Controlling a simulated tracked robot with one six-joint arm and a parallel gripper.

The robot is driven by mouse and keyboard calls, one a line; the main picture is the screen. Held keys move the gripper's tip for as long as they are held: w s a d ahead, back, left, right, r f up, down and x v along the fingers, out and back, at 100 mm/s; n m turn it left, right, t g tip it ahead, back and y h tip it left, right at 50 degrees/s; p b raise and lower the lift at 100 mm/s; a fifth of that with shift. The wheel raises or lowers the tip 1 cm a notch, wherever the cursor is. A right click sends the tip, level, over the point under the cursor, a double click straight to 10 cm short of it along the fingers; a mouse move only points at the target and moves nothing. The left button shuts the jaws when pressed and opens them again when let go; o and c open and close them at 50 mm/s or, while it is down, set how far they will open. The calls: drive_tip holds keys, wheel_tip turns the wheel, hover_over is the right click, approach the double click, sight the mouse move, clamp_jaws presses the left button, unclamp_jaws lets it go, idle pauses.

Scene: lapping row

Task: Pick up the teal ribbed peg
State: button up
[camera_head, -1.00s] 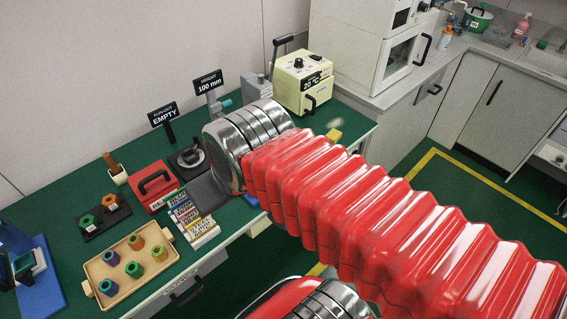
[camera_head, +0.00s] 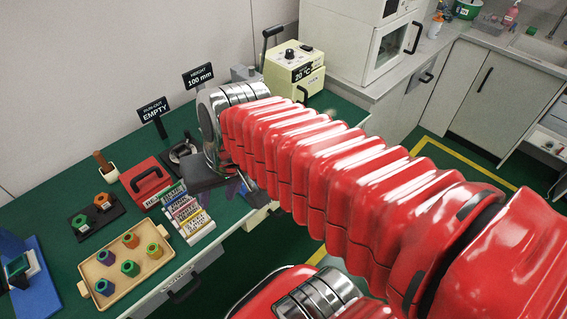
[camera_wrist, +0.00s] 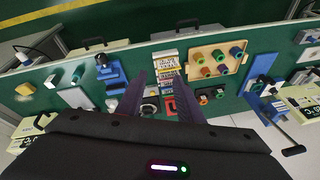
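A light wooden tray (camera_head: 146,292) at the lower left of the head view holds several coloured pegs. One peg (camera_head: 130,268) in it has a green top and a teal-looking body; its ribs are too small to make out.
A dark block (camera_head: 97,221) with two pegs and a red box (camera_head: 147,185) stand behind the tray. Labelled strips (camera_head: 184,212) lie right of it. A sign reading EMPTY (camera_head: 153,109), a 100 mm sign (camera_head: 198,76) and a cream 20 °C box (camera_head: 293,70) stand at the back.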

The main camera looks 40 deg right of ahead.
drive_tip(key=w+d+f+m+t+y, duration=0.1)
drive_tip(key=w+d+f+m+y, duration=0.2)
drive_tip(key=d+f+m, duration=0.4)
drive_tip(key=w+d+f+m+t+y, duration=0.1)
drive_tip(key=w+d+f+m+y, duration=0.2)
drive_tip(key=d+m, duration=0.45)
drive_tip(key=s+d+f+m+t+h, duration=0.2)
drive_tip(key=d+f+m+t, duration=0.2)
drive_tip(key=d+m, duration=0.4)
drive_tip(key=s+d+f+m+t+h, duration=0.1)
drive_tip(key=s+d+f+m+t, duration=0.2)
drive_tip(key=d+m, duration=0.5)
drive_tip(key=shift+d+f+t+h, duration=0.4)
drive_tip(key=shift+d+f+t, duration=0.3)
drive_tip(key=shift+d+f, duration=0.4)
drive_tip(key=shift+r, duration=0.1)
drive_tip(key=shift+x, duration=4.2)
drive_tip(key=shift+w, duration=0.1)
